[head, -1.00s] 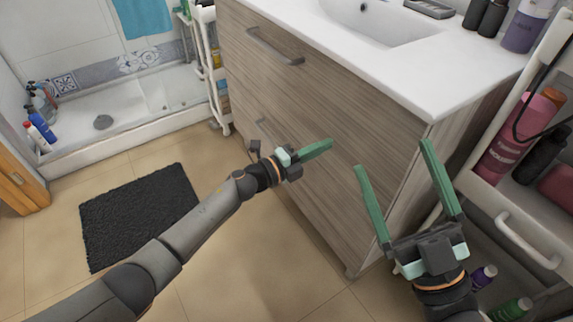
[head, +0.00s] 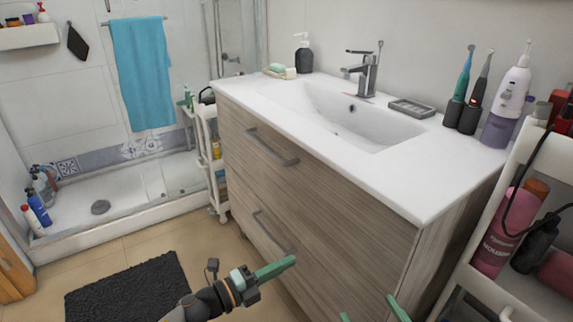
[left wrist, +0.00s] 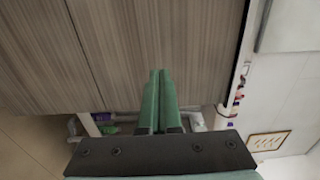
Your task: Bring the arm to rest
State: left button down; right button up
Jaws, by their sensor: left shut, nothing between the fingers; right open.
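My left gripper (head: 290,262) is in front of the wood-fronted vanity cabinet (head: 340,215), low in the head view. Its green fingers are together with nothing between them. The left wrist view shows the same closed fingers (left wrist: 159,75) pointing toward the wood-grain cabinet front (left wrist: 160,35). My right gripper (head: 368,312) shows only its two green fingertips at the bottom edge of the head view. They are apart, with nothing seen between them. The rest of the right arm is out of view.
A white cart (head: 478,288) with bottles stands at the right, beside the cabinet. The cabinet's drawer handles (head: 272,148) stick out. The white sink top (head: 425,185) holds toothbrushes and a soap dispenser (head: 303,55). A dark mat (head: 125,290) lies on the floor at the left.

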pick_arm(q)
jog(key=s+a+r+n+t+y, duration=0.4)
jog(key=s+a+n, duration=0.35)
jog(key=n, duration=0.45)
jog(key=s+a+r+n+t+y, duration=0.1)
jog(key=s+a+n+t+y, duration=0.2)
jog(key=s+a+n+y, duration=0.65)
jog(key=s+d+f+n+g+p, duration=0.1)
jog(key=s+n+g+p, duration=0.4)
jog(key=p, duration=1.7)
jog(key=shift+s+f+n+g+h+p, duration=0.35)
jog(key=shift+s+g+h, duration=0.1)
jog(key=shift+s+g, duration=1)
pick_arm(e)
jog(key=s+d+f+m+g+h, duration=0.2)
jog(key=s+g, duration=0.5)
jog(key=s, duration=0.2)
jog(key=shift+s+d+m+g+h, duration=0.15)
jog(key=shift+m+g+h, duration=0.15)
jog(key=shift+m+g, duration=0.1)
pick_arm(q)
jog(key=shift+s+d, duration=0.1)
